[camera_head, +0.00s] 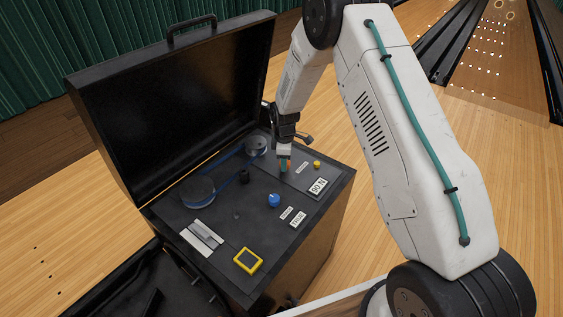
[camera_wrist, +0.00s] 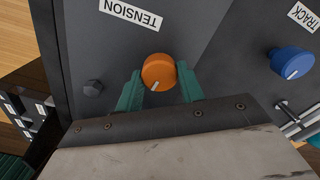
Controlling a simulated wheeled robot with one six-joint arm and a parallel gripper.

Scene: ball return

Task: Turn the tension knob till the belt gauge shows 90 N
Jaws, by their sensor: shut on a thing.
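The orange tension knob (camera_wrist: 158,70) sits beside an upside-down TENSION label (camera_wrist: 131,13) in the wrist view. Its white mark points down and slightly left there. My gripper (camera_wrist: 159,86) has its green fingertips on either side of the knob, shut on it. In the head view my gripper (camera_head: 285,161) reaches down to the panel and mostly hides the knob. The belt gauge (camera_head: 318,186) is a small white display right of the gripper. It seems to read 80 N, but the digits are small.
A blue knob (camera_wrist: 291,62) labelled TRACK is to the right in the wrist view. A belt runs round two pulleys (camera_head: 198,191) on the machine's top. The raised black lid (camera_head: 175,95) stands behind. A yellow-framed square (camera_head: 248,260) is near the front edge.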

